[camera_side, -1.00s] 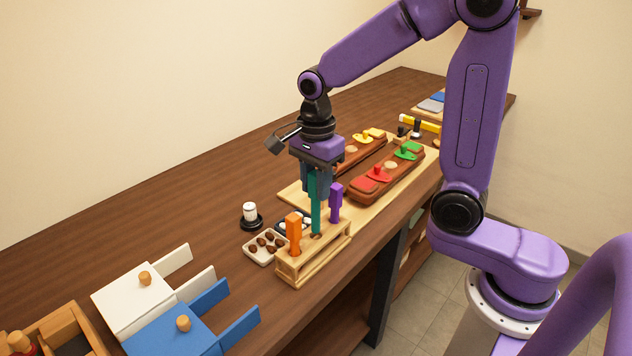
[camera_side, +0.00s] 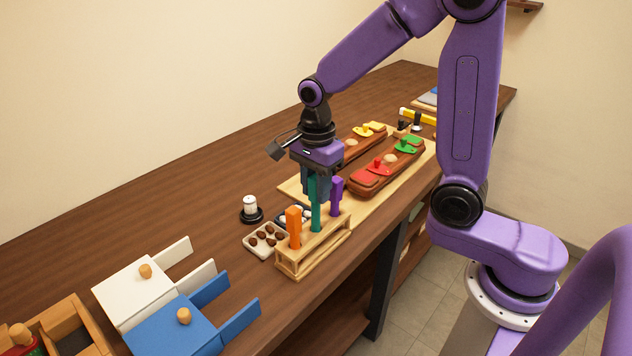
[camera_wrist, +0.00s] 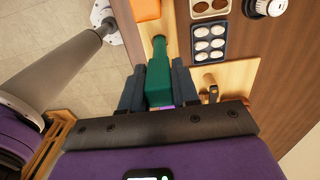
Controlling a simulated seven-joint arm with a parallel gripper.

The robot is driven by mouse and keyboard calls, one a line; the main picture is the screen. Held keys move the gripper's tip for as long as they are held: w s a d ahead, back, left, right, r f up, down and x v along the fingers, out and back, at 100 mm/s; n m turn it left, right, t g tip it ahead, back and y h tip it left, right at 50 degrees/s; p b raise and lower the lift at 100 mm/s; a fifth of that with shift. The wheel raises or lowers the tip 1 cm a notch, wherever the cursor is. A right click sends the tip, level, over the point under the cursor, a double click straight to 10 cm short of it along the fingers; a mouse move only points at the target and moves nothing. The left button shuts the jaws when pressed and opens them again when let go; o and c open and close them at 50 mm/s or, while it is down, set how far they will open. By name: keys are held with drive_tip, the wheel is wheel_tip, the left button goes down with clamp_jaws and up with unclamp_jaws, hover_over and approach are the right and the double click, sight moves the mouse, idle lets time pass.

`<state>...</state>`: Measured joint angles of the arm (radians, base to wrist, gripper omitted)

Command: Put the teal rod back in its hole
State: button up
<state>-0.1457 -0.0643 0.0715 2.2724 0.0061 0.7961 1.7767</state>
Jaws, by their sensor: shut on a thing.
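The teal rod (camera_side: 316,217) stands upright at the middle of the small wooden rack (camera_side: 313,261), between the orange rod (camera_side: 294,229) and the purple rod (camera_side: 336,198). Its lower end meets the rack top at the middle hole and looks at least partly inside; the depth is hidden. My gripper (camera_side: 317,190) is shut on the upper part of the teal rod, above the rack. In the wrist view the teal rod (camera_wrist: 160,65) lies between my two fingers, its far end over the pale wood of the rack.
A tray of brown pieces (camera_side: 266,240) and a white-topped black item (camera_side: 251,210) stand left of the rack. A wooden board with red saddle-like blocks (camera_side: 388,170) lies behind. White and blue boxes (camera_side: 170,335) sit front left. The table edge runs close right of the rack.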

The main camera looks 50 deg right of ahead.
drive_tip(key=shift+f, duration=1.9)
drive_tip(key=o, duration=1)
drive_tip(key=shift+c, duration=0.2)
